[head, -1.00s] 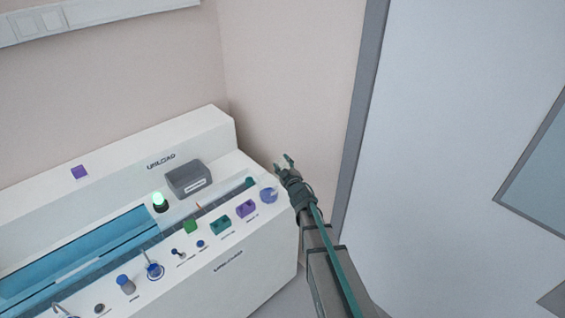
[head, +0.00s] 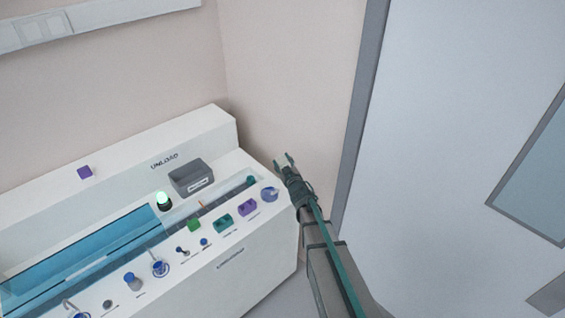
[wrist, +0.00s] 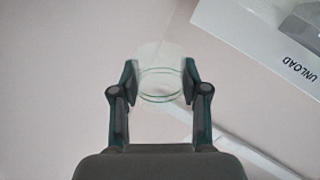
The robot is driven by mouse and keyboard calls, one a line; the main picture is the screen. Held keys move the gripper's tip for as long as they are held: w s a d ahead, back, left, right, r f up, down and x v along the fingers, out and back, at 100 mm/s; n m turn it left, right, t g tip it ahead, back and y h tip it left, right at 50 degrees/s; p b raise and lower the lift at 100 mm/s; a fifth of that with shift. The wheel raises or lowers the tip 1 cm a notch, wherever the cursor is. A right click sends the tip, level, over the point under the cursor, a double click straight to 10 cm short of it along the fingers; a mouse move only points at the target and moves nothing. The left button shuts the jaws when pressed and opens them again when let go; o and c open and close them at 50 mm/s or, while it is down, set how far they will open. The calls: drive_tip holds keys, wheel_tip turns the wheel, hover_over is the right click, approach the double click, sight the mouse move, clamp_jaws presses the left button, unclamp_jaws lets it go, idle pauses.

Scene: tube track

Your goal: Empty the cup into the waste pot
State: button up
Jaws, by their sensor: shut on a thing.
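My gripper (wrist: 160,82) is shut on a clear cup (wrist: 159,68) with pale green rim lines, held between its two fingertips in the wrist view. In the head view my gripper (head: 283,160) is above and beyond the right end of the white bench; the clear cup cannot be made out there. I cannot tell whether the cup holds anything. No waste pot can be named for sure. A dark grey box (head: 190,179) with an unreadable label stands on the bench, left of my gripper. A round pale-blue item (head: 269,194) sits at the bench's right end.
The white bench (head: 262,262) carries a blue-covered track (head: 85,256), a lit green lamp (head: 163,199), green (head: 222,222) and purple (head: 246,207) holders and several small knobs. A wall corner is behind my gripper; a grey-framed door panel (head: 460,110) is right.

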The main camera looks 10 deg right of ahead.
drive_tip(key=shift+w+d+r+m+p, duration=0.1)
drive_tip(key=shift+d+r+m+p, duration=0.1)
drive_tip(key=shift+d+m+p, duration=0.45)
drive_tip(key=shift+f+m, duration=0.15)
drive_tip(key=shift+m, duration=0.1)
drive_tip(key=shift+d+m, duration=0.85)
drive_tip(key=shift+m, duration=0.65)
drive_tip(key=shift+w, duration=0.1)
